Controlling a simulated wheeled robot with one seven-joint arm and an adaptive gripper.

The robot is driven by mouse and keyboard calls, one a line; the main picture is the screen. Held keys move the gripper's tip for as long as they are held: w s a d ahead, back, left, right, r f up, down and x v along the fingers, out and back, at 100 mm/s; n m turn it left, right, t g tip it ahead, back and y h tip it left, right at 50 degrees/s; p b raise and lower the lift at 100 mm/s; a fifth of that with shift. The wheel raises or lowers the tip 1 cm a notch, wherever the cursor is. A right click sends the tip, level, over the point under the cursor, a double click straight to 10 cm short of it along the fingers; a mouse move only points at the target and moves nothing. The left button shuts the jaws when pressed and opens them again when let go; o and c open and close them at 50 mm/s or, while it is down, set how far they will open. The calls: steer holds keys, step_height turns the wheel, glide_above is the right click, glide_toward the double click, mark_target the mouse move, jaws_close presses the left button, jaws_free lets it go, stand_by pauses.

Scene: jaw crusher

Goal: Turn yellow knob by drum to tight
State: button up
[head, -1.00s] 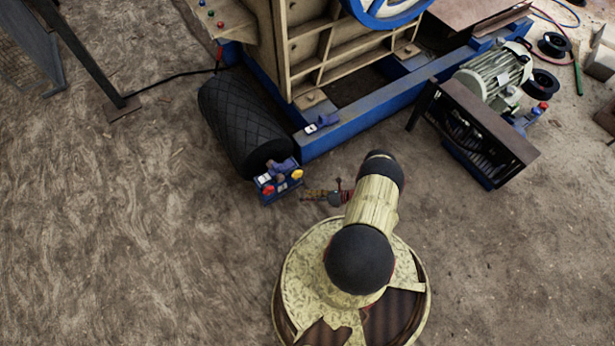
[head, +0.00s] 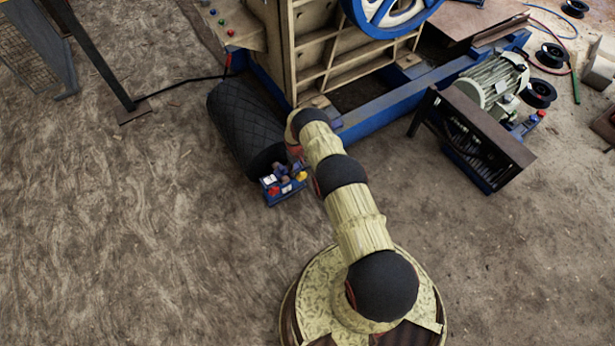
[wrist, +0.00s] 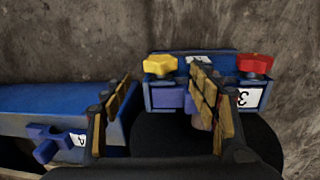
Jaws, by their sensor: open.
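The yellow knob (head: 301,176) sits on a small blue box (head: 284,193) at the near end of the black drum (head: 243,124). In the wrist view the yellow knob (wrist: 160,65) is at the top left of the box (wrist: 152,98), beyond my fingers. My gripper (wrist: 161,88) is open and empty, with its two padded fingers spread apart. The yellow knob shows in the gap between them, nearer the left finger, with no visible contact. In the head view my arm hides most of the gripper.
A red knob (wrist: 255,63) and a label with a 3 are at the right of the box. A purple-blue knob (wrist: 171,97) is on its front. Another blue knob (wrist: 50,140) sits on the blue beam (wrist: 62,100) at left. A motor (head: 493,78) stands at right.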

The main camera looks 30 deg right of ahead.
mark_target(303, 173)
steer(key=f+b, duration=0.1)
steer(key=f, duration=0.1)
steer(key=f+b, duration=0.1)
steer(key=f, duration=0.2)
steer(key=f+b, duration=0.1)
steer(key=f, duration=0.1)
steer(key=shift+w+d+f, duration=0.15)
steer(key=shift+d+f, duration=0.15)
steer(key=shift+f, duration=0.05)
steer(key=shift+c, duration=1.4)
steer(key=c, duration=0.8)
steer(key=shift+c, duration=0.4)
steer(key=shift+d, duration=0.1)
steer(key=shift+d+y, duration=0.15)
steer(key=shift+y, duration=0.25)
steer(key=shift+d+f+y, duration=0.1)
steer(key=shift+y, duration=0.8)
steer(key=shift+d+f+y, duration=0.1)
steer(key=shift+y, duration=0.8)
steer(key=shift+r, duration=0.15)
